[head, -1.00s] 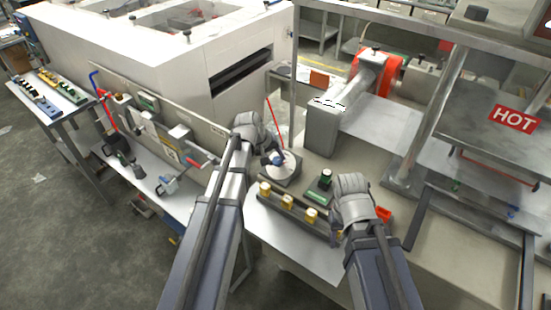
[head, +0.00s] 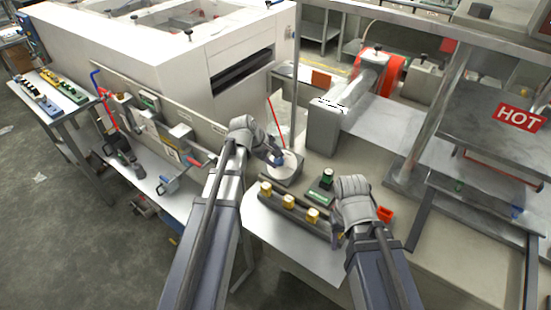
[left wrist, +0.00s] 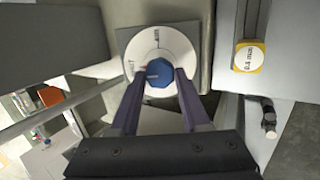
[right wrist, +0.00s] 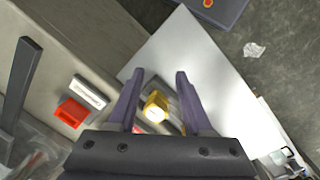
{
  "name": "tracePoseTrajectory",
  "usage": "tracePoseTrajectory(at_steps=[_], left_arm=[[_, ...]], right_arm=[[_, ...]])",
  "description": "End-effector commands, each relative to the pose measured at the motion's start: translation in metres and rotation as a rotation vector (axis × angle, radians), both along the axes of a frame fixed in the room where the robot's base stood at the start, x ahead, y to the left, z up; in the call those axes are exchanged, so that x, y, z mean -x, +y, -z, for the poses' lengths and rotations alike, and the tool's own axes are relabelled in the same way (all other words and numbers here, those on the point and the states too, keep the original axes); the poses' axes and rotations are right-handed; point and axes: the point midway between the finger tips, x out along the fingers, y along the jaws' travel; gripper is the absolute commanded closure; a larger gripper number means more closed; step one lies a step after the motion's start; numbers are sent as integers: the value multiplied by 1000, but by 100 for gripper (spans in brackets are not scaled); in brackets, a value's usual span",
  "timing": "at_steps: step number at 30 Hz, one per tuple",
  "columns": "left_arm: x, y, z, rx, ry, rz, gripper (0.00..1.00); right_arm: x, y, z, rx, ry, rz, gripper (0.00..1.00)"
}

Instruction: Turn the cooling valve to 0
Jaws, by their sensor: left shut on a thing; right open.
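A blue knob (left wrist: 158,72) sits at the centre of a round white dial (left wrist: 178,42) with dark marks. The marks are too small to read surely, and I see no word naming it as the cooling valve. My left gripper (left wrist: 157,76) is shut on the blue knob, one finger on each side. In the head view the dial (head: 292,166) lies on a grey square base, and my left gripper (head: 275,159) reaches it from the left. My right gripper (right wrist: 158,80) is open. A yellow knob (right wrist: 155,107) shows between its fingers, with no visible grip.
Several yellow knobs (head: 289,201) stand in a row on a dark rail in front of the dial. A green button block (head: 322,188) is between my grippers. A red piece (head: 385,213) lies right of my right gripper. A metal post rises behind the dial.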

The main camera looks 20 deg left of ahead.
Motion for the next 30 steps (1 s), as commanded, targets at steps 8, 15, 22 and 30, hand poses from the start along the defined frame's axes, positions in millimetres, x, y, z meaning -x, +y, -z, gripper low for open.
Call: tracePoseTrajectory(at_steps=[8, 15, 22, 30], left_arm=[[1, 0, 0, 11, 6, -20, 100], [1, 0, 0, 12, 7, -21, 100], [1, 0, 0, 11, 5, -21, 35], [0, 0, 0, 11, 4, -20, 24]], right_arm=[[0, 0, 1, 0, 0, 0, 50], [0, 0, 1, 0, 0, 0, 50], [0, 0, 1, 0, 0, 0, 50], [0, 0, 0, 0, 0, 0, 50]])
